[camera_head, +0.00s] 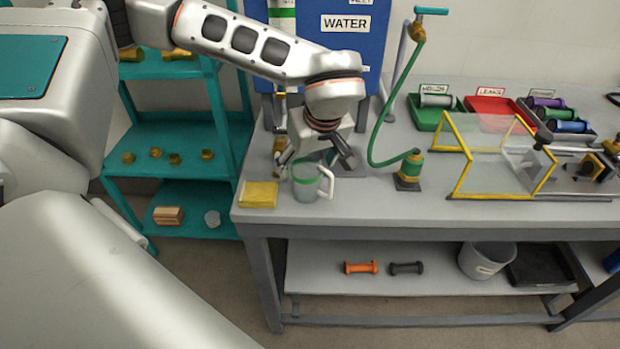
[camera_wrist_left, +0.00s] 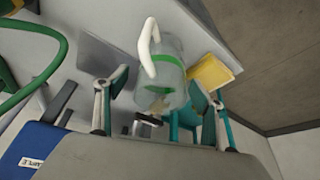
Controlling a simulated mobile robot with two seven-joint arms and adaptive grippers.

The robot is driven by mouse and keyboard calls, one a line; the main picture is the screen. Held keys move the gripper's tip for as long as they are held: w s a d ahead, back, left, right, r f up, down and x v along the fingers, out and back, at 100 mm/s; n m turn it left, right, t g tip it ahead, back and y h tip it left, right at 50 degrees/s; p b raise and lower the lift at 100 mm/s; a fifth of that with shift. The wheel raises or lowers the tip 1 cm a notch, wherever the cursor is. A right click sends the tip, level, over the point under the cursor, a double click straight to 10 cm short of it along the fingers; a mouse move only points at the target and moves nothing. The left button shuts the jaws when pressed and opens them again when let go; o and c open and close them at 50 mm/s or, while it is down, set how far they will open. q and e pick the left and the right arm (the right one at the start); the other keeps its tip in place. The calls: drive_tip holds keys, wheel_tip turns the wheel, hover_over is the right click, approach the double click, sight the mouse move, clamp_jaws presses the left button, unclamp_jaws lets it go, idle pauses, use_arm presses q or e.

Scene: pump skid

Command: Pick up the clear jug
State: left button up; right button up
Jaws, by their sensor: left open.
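The clear jug (camera_head: 307,180) stands upright on the grey bench near its left front part. It has a green band near the rim and a white handle on its right side. In the left wrist view the jug (camera_wrist_left: 168,75) shows ahead, between the two spread fingers. My left gripper (camera_head: 315,160) is open, just behind the jug and at about its height. In the left wrist view the gripper (camera_wrist_left: 158,110) has no thing clasped in it. I cannot tell whether a finger touches the jug. My right gripper is not in view.
A green hose (camera_head: 376,135) runs to a fitting (camera_head: 409,171) on the right. A yellow-framed clear guard (camera_head: 490,160) stands farther right. A teal shelf (camera_head: 165,135) stands to the left.

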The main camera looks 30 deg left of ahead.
use_arm(q)
drive_tip(key=x, duration=0.4)
drive_tip(key=shift+a+f, duration=0.1)
drive_tip(key=c, duration=1.2)
